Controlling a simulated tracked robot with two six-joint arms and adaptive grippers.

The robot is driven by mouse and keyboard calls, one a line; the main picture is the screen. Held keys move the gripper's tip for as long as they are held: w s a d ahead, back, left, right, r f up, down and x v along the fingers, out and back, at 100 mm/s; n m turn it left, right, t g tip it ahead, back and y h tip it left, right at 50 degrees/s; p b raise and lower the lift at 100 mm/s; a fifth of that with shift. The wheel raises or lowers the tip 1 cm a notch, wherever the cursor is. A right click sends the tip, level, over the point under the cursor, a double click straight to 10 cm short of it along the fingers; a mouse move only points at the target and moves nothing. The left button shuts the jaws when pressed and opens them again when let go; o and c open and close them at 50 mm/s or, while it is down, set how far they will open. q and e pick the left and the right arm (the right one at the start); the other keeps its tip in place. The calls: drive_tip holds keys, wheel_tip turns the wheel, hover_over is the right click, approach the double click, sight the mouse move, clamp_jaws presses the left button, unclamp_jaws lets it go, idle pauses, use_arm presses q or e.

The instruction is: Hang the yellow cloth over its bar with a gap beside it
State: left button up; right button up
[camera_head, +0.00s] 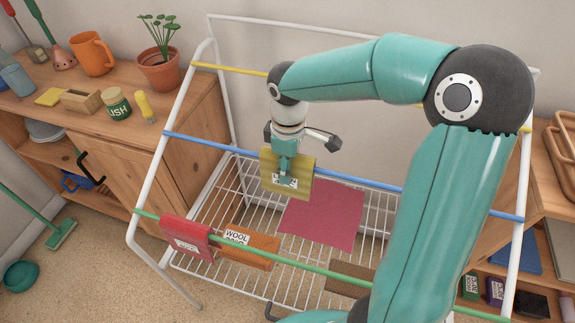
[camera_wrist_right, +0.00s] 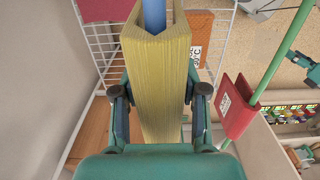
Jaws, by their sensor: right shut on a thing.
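The yellow cloth (camera_head: 302,184) is folded over, with a white label on its near face. My right gripper (camera_head: 287,178) is shut on it from above at the middle of the rack. The cloth is at the blue bar (camera_head: 220,147) and hides part of it. In the right wrist view the fingers press both sides of the cloth (camera_wrist_right: 160,75), and the blue bar (camera_wrist_right: 154,14) runs into its far end between the two sides. Whether the cloth rests on the bar is hidden.
The white rack also has a yellow bar (camera_head: 240,69) behind and a green bar (camera_head: 305,261) in front. A red cloth (camera_head: 180,232) hangs on the green bar. An orange piece (camera_head: 262,246) is beside it. The blue bar left of the yellow cloth is bare.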

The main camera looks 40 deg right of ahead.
drive_tip(key=shift+f, duration=0.3)
drive_tip(key=o, duration=1)
drive_tip(key=shift+c, duration=0.2)
drive_tip(key=shift+r, duration=0.15)
drive_tip(key=shift+r+p, duration=2.95)
drive_tip(key=shift+r, duration=0.45)
drive_tip(key=shift+w+r, duration=0.1)
